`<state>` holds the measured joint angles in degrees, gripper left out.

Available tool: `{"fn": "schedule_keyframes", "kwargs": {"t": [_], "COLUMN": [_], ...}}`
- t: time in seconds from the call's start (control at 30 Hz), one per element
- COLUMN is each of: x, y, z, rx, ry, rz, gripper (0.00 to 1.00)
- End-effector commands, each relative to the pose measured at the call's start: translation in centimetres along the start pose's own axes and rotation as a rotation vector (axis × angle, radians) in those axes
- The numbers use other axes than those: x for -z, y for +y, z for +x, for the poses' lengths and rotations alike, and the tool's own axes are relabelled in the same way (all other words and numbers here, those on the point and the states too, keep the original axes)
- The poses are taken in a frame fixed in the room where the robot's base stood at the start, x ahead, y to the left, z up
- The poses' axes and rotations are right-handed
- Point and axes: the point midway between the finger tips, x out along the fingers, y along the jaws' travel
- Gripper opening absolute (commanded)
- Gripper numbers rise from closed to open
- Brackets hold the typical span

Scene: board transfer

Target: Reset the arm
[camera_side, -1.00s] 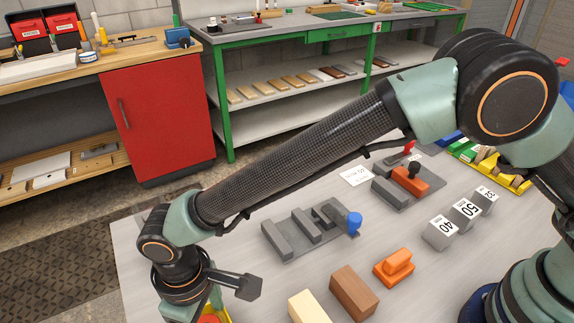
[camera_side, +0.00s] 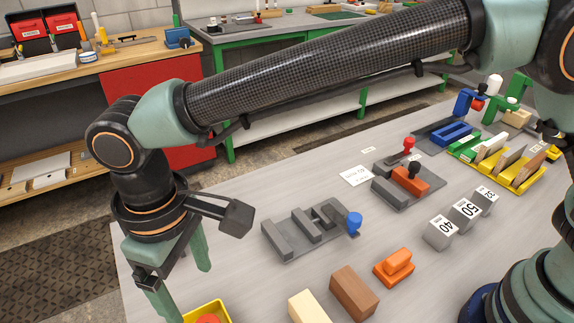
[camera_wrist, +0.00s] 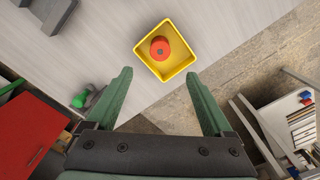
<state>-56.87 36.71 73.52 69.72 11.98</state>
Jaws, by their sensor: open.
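My gripper (camera_side: 190,292) is at the left edge of the grey table (camera_side: 235,218) in the side view, pointing down, with its lower end near the bottom edge of the picture. In the wrist view my gripper (camera_wrist: 158,88) shows two green fingers spread wide apart with nothing between them. Beyond the fingertips lies a yellow tray (camera_wrist: 146,62) with a red round piece (camera_wrist: 160,48) in it. The tray (camera_side: 222,306) is partly cut off by the bottom edge in the side view.
On the table stand a grey fixture with a blue knob (camera_side: 354,223), a fixture with an orange block (camera_side: 410,179), numbered grey blocks (camera_side: 440,232), an orange block (camera_side: 394,268), a brown block (camera_side: 354,292) and a pale block (camera_side: 308,307). A yellow rack (camera_side: 525,180) stands further right.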

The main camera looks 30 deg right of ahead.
Motion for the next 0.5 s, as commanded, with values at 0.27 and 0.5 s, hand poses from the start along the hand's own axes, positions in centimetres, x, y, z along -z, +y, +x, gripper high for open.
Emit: {"fn": "schedule_keyframes", "kwargs": {"t": [0.27, 0.5], "x": [0.0, -0.7], "y": [0.0, 4.8], "z": [-0.3, -2.9], "rx": [0.000, 0.007], "ry": [0.000, 0.045], "rz": [0.000, 0.076], "gripper": [0.86, 0.86]}}
